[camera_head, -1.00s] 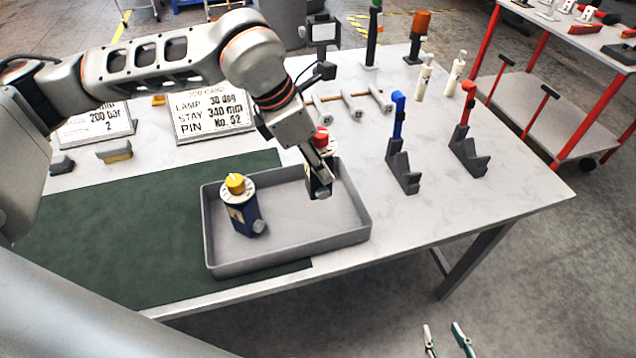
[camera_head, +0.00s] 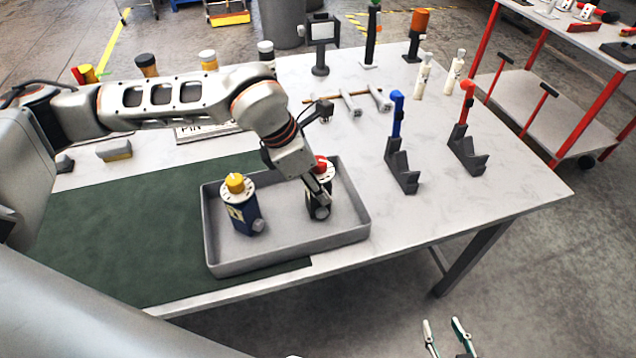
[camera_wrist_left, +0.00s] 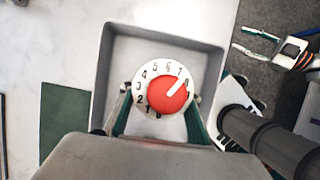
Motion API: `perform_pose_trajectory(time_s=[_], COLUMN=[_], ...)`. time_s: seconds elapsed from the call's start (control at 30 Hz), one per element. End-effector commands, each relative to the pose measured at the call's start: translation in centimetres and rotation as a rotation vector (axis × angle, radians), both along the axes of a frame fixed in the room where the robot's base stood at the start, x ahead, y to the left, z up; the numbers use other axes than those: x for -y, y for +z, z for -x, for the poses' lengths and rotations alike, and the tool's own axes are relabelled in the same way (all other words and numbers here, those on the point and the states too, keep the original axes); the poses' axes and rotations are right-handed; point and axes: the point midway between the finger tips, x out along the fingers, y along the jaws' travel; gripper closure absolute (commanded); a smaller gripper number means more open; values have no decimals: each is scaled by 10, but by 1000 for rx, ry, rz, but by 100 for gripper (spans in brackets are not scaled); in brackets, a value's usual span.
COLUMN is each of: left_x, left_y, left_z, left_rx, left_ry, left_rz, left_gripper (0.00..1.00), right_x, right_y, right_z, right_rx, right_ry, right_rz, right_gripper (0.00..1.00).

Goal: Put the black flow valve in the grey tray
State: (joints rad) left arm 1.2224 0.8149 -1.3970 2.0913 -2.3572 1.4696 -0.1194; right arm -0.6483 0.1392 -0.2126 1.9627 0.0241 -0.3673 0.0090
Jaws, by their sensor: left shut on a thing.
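The black flow valve (camera_head: 318,211) has a red knob and a white numbered dial; the dial also shows in the left wrist view (camera_wrist_left: 170,94). My left gripper (camera_head: 318,188) is shut on it and holds it upright inside the right half of the grey tray (camera_head: 290,262). The valve is low, near the tray floor; I cannot tell whether it touches. The gripper hides part of its body. My right gripper (camera_head: 442,324) is open and empty beyond the table's front edge, and shows in the left wrist view (camera_wrist_left: 240,38).
A blue valve with a yellow knob (camera_head: 242,211) stands in the tray's left half. A green mat (camera_head: 120,235) lies left of the tray. Blue-topped (camera_head: 400,150) and red-topped (camera_head: 466,135) stands are to the right. The table front right is clear.

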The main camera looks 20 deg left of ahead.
Motion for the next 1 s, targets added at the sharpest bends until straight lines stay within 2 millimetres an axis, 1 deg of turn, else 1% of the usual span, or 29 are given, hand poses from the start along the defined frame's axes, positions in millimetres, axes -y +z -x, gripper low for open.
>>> perform_pose_trajectory(time_s=[0.03, 0.07, 0.1, 0.43, 0.53, 0.57, 0.67, 1.0], left_x=[1, 0, 0, 0, 0, -1, -6, -28], left_y=[-1, -1, -1, 0, 3, 5, 17, 81], left_z=[-1, 0, 0, 0, 0, 0, 3, 18], left_rx=[3, 0, 0, 0, 0, 1, 3, 4], left_ry=[-1, 0, 0, 0, 0, 0, 1, 2], left_rz=[2, 0, 0, 0, 0, 0, 1, 0], left_gripper=[100, 60, 51, 51, 51, 51, 51, 51], right_x=[0, 0, 0, 0, 0, 0, 0, 0], right_y=[-2, -1, -1, -1, 3, 1, -2, -13], right_z=[0, 0, 0, 0, 0, 0, 0, 1], right_rx=[0, 0, 0, 0, 0, 0, 0, -4], right_ry=[0, 0, 0, 0, 0, 0, 0, 0], right_rz=[0, 0, 0, 0, 0, 0, 0, 1], right_gripper=[61, 61, 61, 61, 61, 61, 61, 61])
